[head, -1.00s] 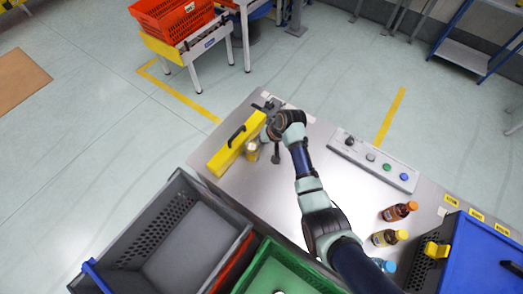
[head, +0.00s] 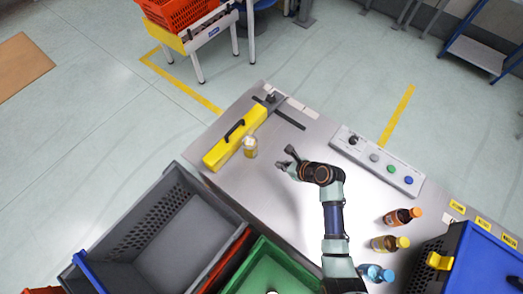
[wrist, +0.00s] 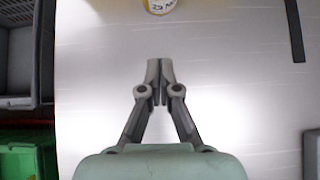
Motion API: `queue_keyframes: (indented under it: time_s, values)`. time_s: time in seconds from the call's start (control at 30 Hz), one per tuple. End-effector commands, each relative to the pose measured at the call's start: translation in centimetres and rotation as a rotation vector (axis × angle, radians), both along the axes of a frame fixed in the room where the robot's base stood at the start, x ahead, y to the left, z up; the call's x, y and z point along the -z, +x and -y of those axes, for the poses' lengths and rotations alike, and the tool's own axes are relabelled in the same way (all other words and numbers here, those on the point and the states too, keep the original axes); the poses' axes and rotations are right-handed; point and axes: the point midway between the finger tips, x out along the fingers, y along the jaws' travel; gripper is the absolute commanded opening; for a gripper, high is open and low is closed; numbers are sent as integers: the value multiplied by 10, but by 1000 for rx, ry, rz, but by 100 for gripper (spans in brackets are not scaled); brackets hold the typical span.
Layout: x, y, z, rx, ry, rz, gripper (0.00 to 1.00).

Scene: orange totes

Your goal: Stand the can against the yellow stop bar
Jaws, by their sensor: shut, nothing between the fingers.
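The can (head: 250,149) has a yellowish label and a pale top. It appears upright on the metal table, close beside the right face of the yellow stop bar (head: 223,151); whether they touch is too small to tell. In the wrist view the can (wrist: 159,6) is cut off at the top edge, ahead of my fingertips. My gripper (head: 284,158) is to the right of the can, apart from it. In the wrist view my gripper (wrist: 159,67) is shut with its fingertips together and nothing between them.
A dark bar (head: 287,118) lies beyond the can. A grey tote (head: 150,222) and a green tote (head: 262,268) stand at the near side. The table between can and gripper is clear.

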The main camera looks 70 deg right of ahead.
Motion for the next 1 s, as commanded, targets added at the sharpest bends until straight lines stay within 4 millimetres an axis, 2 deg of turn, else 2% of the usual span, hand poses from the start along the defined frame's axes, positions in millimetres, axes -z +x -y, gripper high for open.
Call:
queue_keyframes:
  time_s: [0.03, 0.37, 0.5, 0.6, 1.0]
  values:
    - [11, 7, 2, -3, 0, -1, 0]
    - [62, 56, 19, -4, -1, -1, 0]
    - [58, 77, 26, -4, -2, -2, 0]
    - [58, 86, 29, -3, -2, -2, 0]
    - [56, 91, 31, -2, -2, -2, 0]
